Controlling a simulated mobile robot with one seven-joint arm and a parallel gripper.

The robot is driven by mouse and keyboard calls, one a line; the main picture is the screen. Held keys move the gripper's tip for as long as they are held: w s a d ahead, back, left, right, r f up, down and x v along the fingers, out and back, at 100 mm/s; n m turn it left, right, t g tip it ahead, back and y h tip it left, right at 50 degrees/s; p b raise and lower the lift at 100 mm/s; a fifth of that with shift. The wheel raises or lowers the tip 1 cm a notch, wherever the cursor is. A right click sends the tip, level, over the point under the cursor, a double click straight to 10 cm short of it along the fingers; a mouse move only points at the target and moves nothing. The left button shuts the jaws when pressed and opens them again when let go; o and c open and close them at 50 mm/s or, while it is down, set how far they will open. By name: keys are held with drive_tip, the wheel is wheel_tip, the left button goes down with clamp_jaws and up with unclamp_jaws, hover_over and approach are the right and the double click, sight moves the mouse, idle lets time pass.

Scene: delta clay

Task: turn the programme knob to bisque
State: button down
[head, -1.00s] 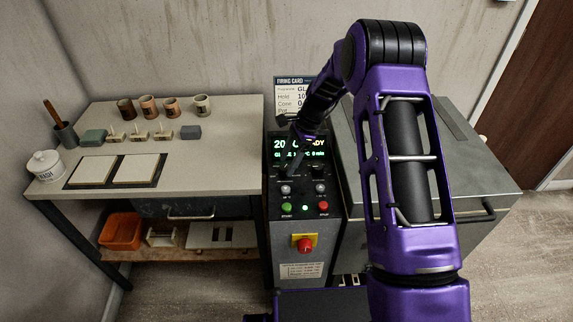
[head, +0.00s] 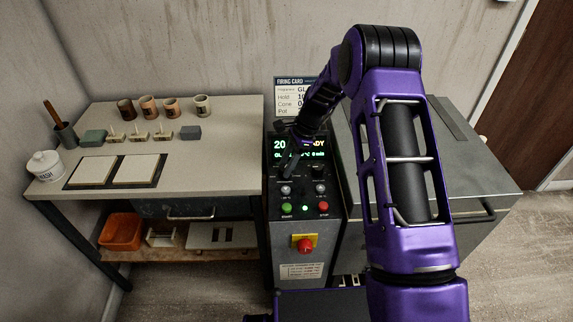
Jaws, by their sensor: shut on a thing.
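The kiln's control panel (head: 328,206) stands in the middle, dark, with a lit green and white display (head: 314,143). My gripper (head: 289,172) reaches down in front of the display's left part and is shut on the programme knob. The gripper covers that knob, so its pointer and setting cannot be read. The display's programme line is partly hidden; it appears to begin with "GL". A firing card (head: 287,95) behind the panel also shows a programme starting with "GL", the rest hidden by my arm.
Two small knobs (head: 286,190) (head: 320,188), a green start button (head: 287,208) and a red stop button (head: 323,208) sit close below my gripper. A red emergency knob (head: 304,245) sits lower. The kiln (head: 480,180) is right; a bench (head: 225,140) with cups and tiles is left.

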drive_tip(key=shift+n, duration=0.4)
drive_tip(key=n+g, duration=0.1)
drive_tip(key=n, duration=0.1)
drive_tip(key=n+h, duration=0.1)
drive_tip(key=n, duration=0.1)
drive_tip(key=shift+w+a+n+g+b, duration=0.1)
drive_tip(key=shift+w+n+g+b, duration=0.1)
drive_tip(key=shift+n+g+b, duration=0.2)
drive_tip(key=n+h, duration=0.1)
drive_tip(key=n, duration=0.2)
drive_tip(key=n+g+h+b, duration=0.1)
drive_tip(key=n, duration=0.2)
drive_tip(key=shift+a, duration=0.1)
drive_tip(key=shift+c, duration=2.3)
unclamp_jaws()
drive_tip(key=p+v, duration=0.1)
drive_tip(key=v, duration=1.1)
drive_tip(key=shift+w, duration=0.2)
drive_tip(key=shift+a, duration=0.1)
